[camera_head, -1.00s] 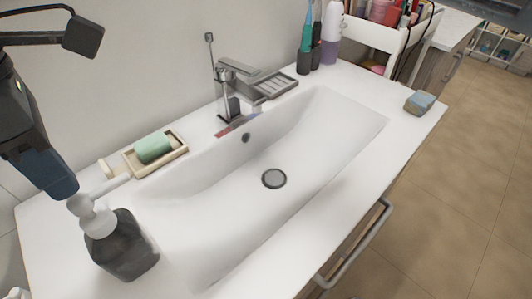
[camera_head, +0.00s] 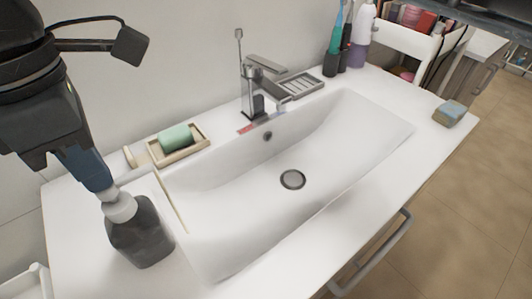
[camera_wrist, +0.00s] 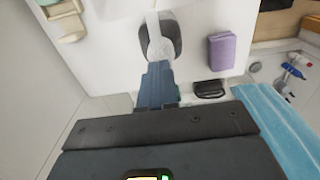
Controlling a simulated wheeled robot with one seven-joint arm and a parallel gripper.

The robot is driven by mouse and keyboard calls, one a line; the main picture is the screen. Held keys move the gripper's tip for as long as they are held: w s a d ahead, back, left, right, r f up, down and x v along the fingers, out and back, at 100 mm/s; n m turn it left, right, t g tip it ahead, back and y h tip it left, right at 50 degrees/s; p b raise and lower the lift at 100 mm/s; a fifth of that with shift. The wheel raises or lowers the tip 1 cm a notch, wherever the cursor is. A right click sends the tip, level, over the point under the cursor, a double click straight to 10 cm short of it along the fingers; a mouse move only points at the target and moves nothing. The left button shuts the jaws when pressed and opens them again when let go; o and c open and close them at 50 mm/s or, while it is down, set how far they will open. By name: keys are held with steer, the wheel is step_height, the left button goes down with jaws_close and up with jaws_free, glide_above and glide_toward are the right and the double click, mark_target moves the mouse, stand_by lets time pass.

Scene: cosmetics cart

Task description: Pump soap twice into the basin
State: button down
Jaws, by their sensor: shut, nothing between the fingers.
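The soap bottle (camera_head: 140,232) is dark with a white pump (camera_head: 121,207) and stands upright on the counter left of the basin. The pump's nozzle (camera_head: 136,175) points toward the white basin (camera_head: 300,205). A thin tan streak (camera_head: 173,203) runs down from near the nozzle tip to the basin's left end. My gripper (camera_head: 103,188) is shut and empty, its fingertips on the pump head, which they largely hide. In the wrist view the shut fingers (camera_wrist: 157,85) reach to the white pump (camera_wrist: 158,42), with the dark bottle behind it.
A green soap bar (camera_head: 175,137) lies in a dish behind the basin's left end. The faucet (camera_head: 254,85) stands at the back, beside a grey slatted dish (camera_head: 297,85). A sponge (camera_head: 450,113) lies at the right. In the wrist view a purple block (camera_wrist: 222,50) lies near the bottle.

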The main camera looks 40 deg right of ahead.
steer(key=shift+f, duration=0.45)
steer(key=shift+r+p, duration=1.25)
steer(key=shift+r, duration=0.2)
steer(key=shift+f, duration=0.2)
